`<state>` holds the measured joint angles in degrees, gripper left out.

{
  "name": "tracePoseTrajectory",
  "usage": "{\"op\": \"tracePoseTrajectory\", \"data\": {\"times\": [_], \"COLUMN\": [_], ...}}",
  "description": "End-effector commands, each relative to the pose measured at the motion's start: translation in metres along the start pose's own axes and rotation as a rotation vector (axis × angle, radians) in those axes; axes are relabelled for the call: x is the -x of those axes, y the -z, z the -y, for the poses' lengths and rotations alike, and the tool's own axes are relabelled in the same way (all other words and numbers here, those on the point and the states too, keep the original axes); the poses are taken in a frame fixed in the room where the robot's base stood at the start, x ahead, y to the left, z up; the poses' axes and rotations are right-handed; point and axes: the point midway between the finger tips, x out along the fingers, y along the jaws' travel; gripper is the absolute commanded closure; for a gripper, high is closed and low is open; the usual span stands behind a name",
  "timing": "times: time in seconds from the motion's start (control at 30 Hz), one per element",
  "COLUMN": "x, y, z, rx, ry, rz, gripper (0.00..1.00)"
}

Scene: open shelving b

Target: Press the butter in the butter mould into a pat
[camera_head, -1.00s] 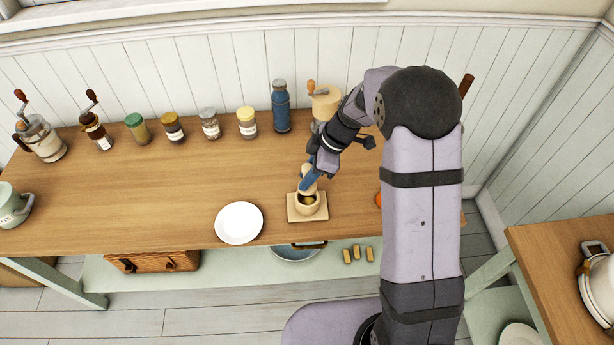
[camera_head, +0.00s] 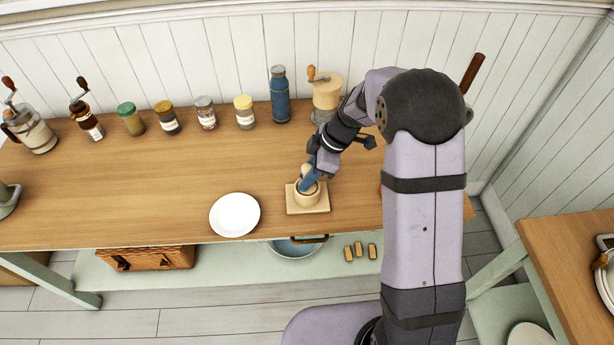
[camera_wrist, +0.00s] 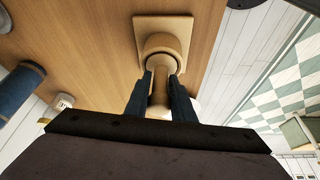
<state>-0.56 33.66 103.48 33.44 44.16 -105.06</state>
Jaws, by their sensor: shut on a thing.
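The butter mould (camera_head: 308,202) is a round wooden cup on a square wooden base, standing on the table near its front edge. It also shows in the wrist view (camera_wrist: 160,42). My gripper (camera_head: 313,180) is above the mould, shut on a wooden plunger (camera_wrist: 159,92), with one blue finger on each side of its handle. The plunger's lower end is inside the mould's opening, with a dark gap around it in the wrist view. The butter inside the mould is hidden by the plunger and gripper.
A white plate (camera_head: 235,214) lies left of the mould. Jars, grinders and a blue bottle (camera_head: 279,94) line the back of the table. Below are a wicker basket (camera_head: 146,258), a bowl (camera_head: 297,248) and several small yellow blocks (camera_head: 360,250). The table's middle left is clear.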

Motion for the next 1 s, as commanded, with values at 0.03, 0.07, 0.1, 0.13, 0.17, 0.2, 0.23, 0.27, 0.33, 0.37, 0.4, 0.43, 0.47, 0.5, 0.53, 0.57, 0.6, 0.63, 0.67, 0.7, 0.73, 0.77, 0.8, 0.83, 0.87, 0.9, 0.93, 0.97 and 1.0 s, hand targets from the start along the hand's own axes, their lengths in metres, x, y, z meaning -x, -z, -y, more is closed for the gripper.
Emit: {"op": "tracePoseTrajectory", "data": {"times": [0.03,0.07,0.1,0.13,0.17,0.2,0.23,0.27,0.33,0.37,0.4,0.43,0.47,0.5,0.53,0.57,0.6,0.63,0.67,0.7,0.73,0.77,0.8,0.83,0.87,0.9,0.93,0.97,1.0], "x": [-0.005,-0.007,-0.008,-0.009,-0.01,-0.012,-0.012,-0.013,-0.014,-0.015,-0.015,-0.015,-0.016,-0.016,-0.016,-0.016,-0.016,-0.016,-0.017,-0.017,-0.017,-0.017,-0.017,-0.017,-0.018,-0.018,-0.018,-0.018,-0.017], "y": [-0.002,-0.003,-0.003,-0.004,-0.004,-0.005,-0.005,-0.005,-0.006,-0.006,-0.006,-0.006,-0.007,-0.007,-0.007,-0.007,-0.007,-0.007,-0.007,-0.007,-0.007,-0.008,-0.008,-0.008,-0.008,-0.008,-0.008,-0.008,-0.009], "z": [0.0,0.0,0.0,0.0,0.0,0.0,0.0,0.0,0.0,0.0,0.0,0.0,0.0,0.0,0.0,0.0,0.0,0.001,0.001,0.001,0.001,0.001,0.001,0.001,0.002,0.002,0.002,0.002,0.002], "rx": [0.0,0.0,0.0,0.0,0.0,0.0,0.0,0.0,0.0,0.0,0.0,0.0,0.0,0.0,0.0,0.0,0.0,0.0,0.0,0.0,0.0,0.0,0.0,0.0,0.0,-0.001,-0.001,-0.001,-0.001], "ry": [-0.001,-0.001,-0.001,-0.001,-0.001,-0.001,-0.001,-0.001,-0.001,-0.001,-0.001,-0.001,0.0,0.0,0.001,0.001,0.001,0.002,0.002,0.003,0.003,0.003,0.004,0.004,0.005,0.006,0.006,0.006,0.006], "rz": [0.0,0.0,0.0,0.0,0.0,0.0,0.0,0.0,0.0,0.0,0.0,0.0,0.0,0.001,0.001,0.001,0.001,0.001,0.002,0.002,0.002,0.002,0.002,0.002,0.003,0.003,0.003,0.003,0.003], "gripper": [1.0,1.0,1.0,1.0,1.0,1.0,1.0,1.0,1.0,1.0,1.0,1.0,1.0,1.0,1.0,1.0,1.0,1.0,1.0,1.0,1.0,1.0,0.68,0.61,0.6,0.6,0.59,0.59,0.59]}}
